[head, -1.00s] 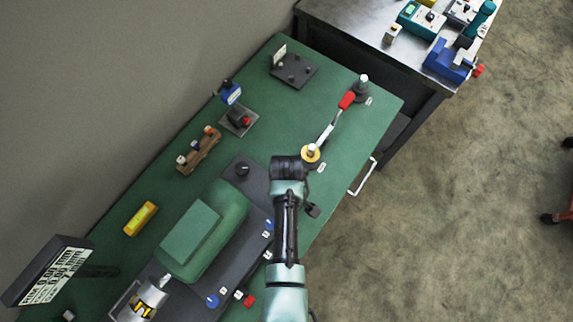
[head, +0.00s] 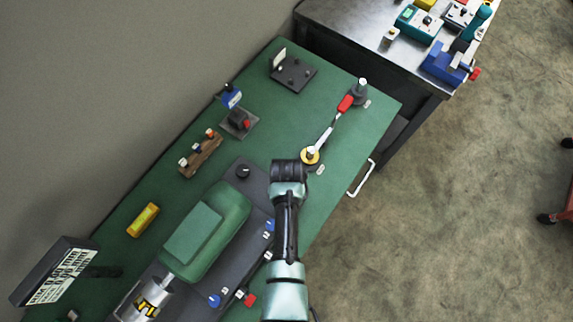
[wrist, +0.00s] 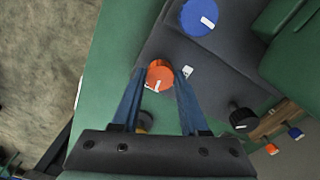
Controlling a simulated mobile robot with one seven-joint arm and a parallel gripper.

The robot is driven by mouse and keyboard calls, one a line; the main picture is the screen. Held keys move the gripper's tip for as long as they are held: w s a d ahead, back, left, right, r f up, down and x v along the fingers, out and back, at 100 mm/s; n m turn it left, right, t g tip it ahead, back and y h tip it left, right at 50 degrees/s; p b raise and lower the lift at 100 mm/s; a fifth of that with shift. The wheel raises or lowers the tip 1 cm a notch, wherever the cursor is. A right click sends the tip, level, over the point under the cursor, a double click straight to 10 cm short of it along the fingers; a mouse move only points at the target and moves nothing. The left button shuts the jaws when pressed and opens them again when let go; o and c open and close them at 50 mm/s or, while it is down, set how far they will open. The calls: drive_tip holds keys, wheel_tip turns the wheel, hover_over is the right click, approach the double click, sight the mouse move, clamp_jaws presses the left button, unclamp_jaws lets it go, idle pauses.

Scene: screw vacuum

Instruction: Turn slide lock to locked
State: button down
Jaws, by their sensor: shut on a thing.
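An orange round knob (wrist: 160,77) with a white pointer line sits on the dark grey base of the machine in the wrist view. The two blue fingers of my gripper (wrist: 160,73) stand on either side of it and are shut on it. A small white label (wrist: 187,71) lies to the right of the knob. I cannot read it, so I cannot tell whether this knob is the slide lock. In the head view my wrist (head: 288,172) hides the fingers and this knob.
A blue knob (wrist: 198,17) and a black knob (wrist: 243,118) stand nearby on the same base. The green machine housing (head: 205,235) lies left of my arm. A red-handled lever (head: 330,128) stands beyond my wrist. Green bench top (head: 345,185) is clear to the right.

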drive_tip(key=shift+m, duration=0.8)
drive_tip(key=shift+c, duration=2.2)
unclamp_jaws()
wheel_tip(320, 180, up, 13)
drive_tip(key=shift+b, duration=0.35)
